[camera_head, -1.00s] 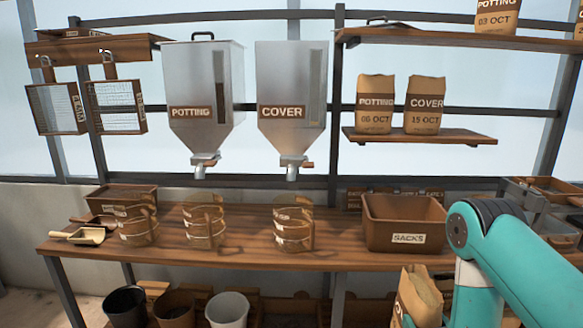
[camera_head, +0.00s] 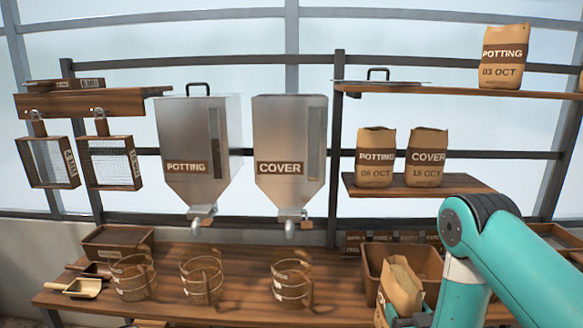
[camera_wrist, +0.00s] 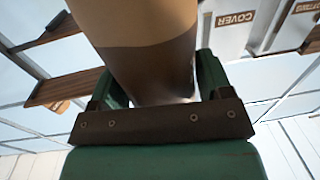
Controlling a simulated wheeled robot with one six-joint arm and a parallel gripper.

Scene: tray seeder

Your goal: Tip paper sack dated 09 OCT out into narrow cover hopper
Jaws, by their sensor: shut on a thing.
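My gripper (camera_wrist: 160,88) is shut on a brown paper sack (camera_head: 403,284), which also fills the middle of the wrist view (camera_wrist: 145,45). In the head view the sack is slightly tilted, in front of the crate on the bench. Its brown label band shows only in part, and I cannot read its date. The narrow cover hopper (camera_head: 290,130) is a grey metal funnel marked COVER, hanging on the rack left of and above the sack. No lid shows on it. In the wrist view its COVER plate (camera_wrist: 236,18) appears at the upper right.
The wider potting hopper (camera_head: 198,140) has a handled lid. A loose handled lid (camera_head: 392,82) lies on the upper shelf (camera_head: 450,91) near a POTTING 03 OCT sack (camera_head: 503,56). POTTING (camera_head: 376,157) and COVER (camera_head: 427,157) sacks stand on the lower shelf. The crate (camera_head: 430,262) sits on the bench.

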